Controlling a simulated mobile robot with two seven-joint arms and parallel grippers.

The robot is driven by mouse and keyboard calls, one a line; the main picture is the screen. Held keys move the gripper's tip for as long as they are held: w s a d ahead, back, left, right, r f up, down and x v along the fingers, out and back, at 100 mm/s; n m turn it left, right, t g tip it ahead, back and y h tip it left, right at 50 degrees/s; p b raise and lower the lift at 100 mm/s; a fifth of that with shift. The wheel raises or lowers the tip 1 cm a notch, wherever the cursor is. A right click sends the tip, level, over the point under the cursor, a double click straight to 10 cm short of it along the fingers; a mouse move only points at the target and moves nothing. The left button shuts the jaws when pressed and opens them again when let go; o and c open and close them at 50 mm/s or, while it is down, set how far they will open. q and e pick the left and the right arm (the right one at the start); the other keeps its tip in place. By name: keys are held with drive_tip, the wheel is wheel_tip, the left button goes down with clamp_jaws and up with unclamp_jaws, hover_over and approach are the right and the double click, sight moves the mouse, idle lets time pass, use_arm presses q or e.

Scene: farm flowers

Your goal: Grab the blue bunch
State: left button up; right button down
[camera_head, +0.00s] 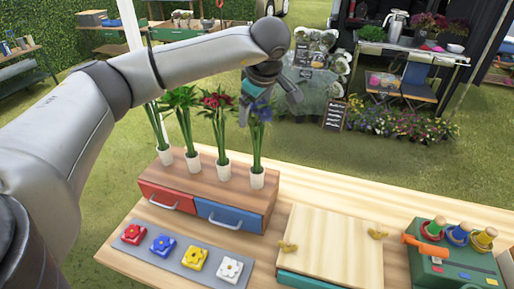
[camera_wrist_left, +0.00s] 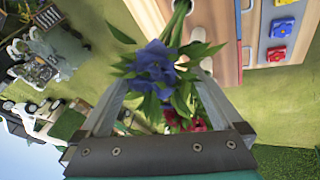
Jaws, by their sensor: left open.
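The blue bunch (camera_head: 261,110) has blue flowers on long green stems. It stands upright in a small white cup at the right end of a row on a wooden drawer box (camera_head: 262,199). My left gripper (camera_head: 269,98) is open above and around the flower heads. In the left wrist view the blue flowers (camera_wrist_left: 158,68) show between the open fingers of the left gripper (camera_wrist_left: 161,80). They do not look clamped. My right gripper is not in view.
A red-flowered bunch (camera_head: 215,101) stands just left of the blue one, with other bunches further left. The box has red and blue drawers. Coloured flower blocks (camera_head: 162,245), a wooden lid (camera_head: 330,245) and a green box (camera_head: 452,268) are on the table.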

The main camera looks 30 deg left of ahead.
use_arm(q)
drive_tip(key=shift+p+x, duration=0.45)
drive_tip(key=shift+x, duration=2.35)
drive_tip(key=shift+s+d+f, duration=0.1)
drive_tip(key=shift+d, duration=0.05)
clamp_jaws()
